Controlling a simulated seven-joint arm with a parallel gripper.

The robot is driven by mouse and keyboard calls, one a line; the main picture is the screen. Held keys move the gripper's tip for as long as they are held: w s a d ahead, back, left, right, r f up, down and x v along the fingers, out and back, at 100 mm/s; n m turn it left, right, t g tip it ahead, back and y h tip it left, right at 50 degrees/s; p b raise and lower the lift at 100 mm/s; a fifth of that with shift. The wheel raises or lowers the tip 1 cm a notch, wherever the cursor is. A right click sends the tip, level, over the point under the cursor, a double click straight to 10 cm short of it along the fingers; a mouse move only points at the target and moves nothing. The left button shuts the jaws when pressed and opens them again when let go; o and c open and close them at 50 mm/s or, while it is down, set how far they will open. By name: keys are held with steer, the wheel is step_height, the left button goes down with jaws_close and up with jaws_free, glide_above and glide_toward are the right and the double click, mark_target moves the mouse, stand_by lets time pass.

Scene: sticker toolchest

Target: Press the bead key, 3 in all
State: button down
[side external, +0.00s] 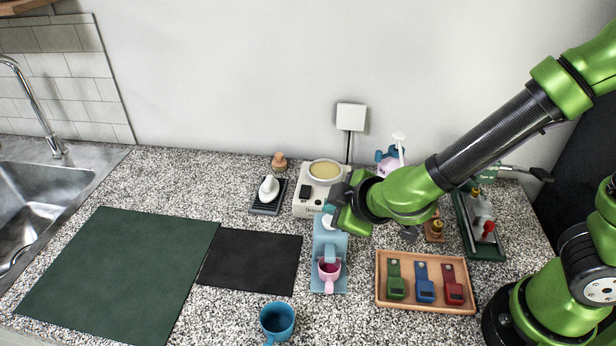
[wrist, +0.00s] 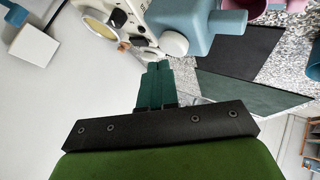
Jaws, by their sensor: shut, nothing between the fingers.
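A light blue dispenser (side external: 329,247) stands upright mid-counter, with a pink mug (side external: 329,272) under its spout. On its upper back part is a white round key (side external: 327,222), which looks like the bead key. In the wrist view the key (wrist: 173,44) sticks out from the blue body (wrist: 200,22). My gripper (side external: 330,209) is at the top of the dispenser; its teal fingers (wrist: 157,67) are shut together and empty. The tips are very close to the white key. I cannot tell whether they touch it or whether it is pushed in.
A white heater (side external: 309,204) with a cream-filled dish (side external: 325,171) stands close behind the dispenser. A wooden tray (side external: 427,305) with green, blue and red tools lies to the right. A blue mug (side external: 277,321) stands in front. Black (side external: 250,260) and dark green mats (side external: 120,270) lie clear at left.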

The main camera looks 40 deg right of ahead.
steer(key=shift+r, duration=0.2)
steer(key=shift+r, duration=2.45)
stand_by(0.8)
step_height(320, 180, up, 4)
steer(key=shift+f, duration=0.1)
steer(key=shift+f, duration=0.15)
stand_by(0.3)
steer(key=shift+f, duration=4.3)
steer(key=shift+f, duration=0.4)
